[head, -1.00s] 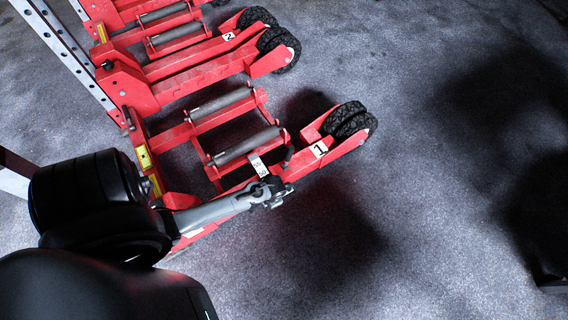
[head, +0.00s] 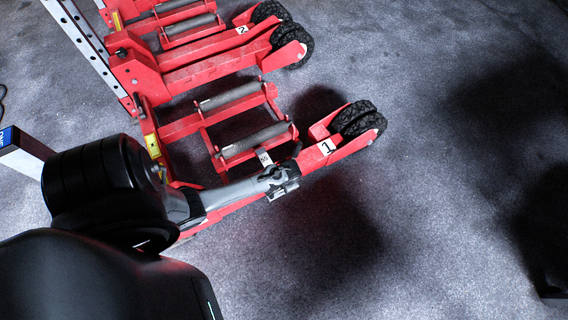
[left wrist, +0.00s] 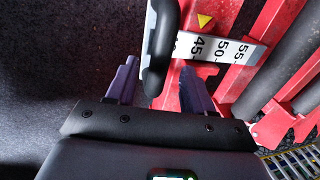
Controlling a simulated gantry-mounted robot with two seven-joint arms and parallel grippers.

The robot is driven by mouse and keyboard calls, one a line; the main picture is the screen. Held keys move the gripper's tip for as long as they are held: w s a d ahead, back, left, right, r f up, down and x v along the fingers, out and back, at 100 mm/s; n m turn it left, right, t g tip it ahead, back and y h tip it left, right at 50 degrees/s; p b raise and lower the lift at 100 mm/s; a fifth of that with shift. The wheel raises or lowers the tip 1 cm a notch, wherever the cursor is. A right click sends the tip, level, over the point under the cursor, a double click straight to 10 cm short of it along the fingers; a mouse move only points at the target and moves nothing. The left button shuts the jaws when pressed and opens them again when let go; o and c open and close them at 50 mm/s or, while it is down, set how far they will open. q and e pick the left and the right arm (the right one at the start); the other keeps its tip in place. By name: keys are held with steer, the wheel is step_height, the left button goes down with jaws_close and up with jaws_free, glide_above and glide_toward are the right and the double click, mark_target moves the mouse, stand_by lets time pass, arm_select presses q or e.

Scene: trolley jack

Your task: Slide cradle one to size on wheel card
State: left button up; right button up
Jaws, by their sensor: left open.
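Cradle one (head: 327,147) is a red frame with a "1" tag, two grey rollers and black wheels, lying on the carpet in the middle of the head view. A white scale strip (left wrist: 222,48) marked 45, 50 and 55 crosses it in the left wrist view. A yellow triangle (left wrist: 205,20) sits beside the strip near 45 and 50; the exact reading is unclear. My left gripper (head: 280,178) is low at the near side of the frame. In the left wrist view its fingers (left wrist: 158,85) are open, with a black handle (left wrist: 160,45) between them; contact is unclear. My right gripper is not in view.
A second red frame tagged "2" (head: 241,30) lies behind cradle one. A white post with a blue sign (head: 8,136) is cut off at the left edge; its card is not readable. Grey carpet (head: 440,210) to the right is clear, with dark shadows.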

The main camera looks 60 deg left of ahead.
arm_select(q)
steer(key=shift+a+f+b, duration=0.25)
steer(key=shift+f+b, duration=0.25)
steer(key=shift+f, duration=0.65)
jaws_close()
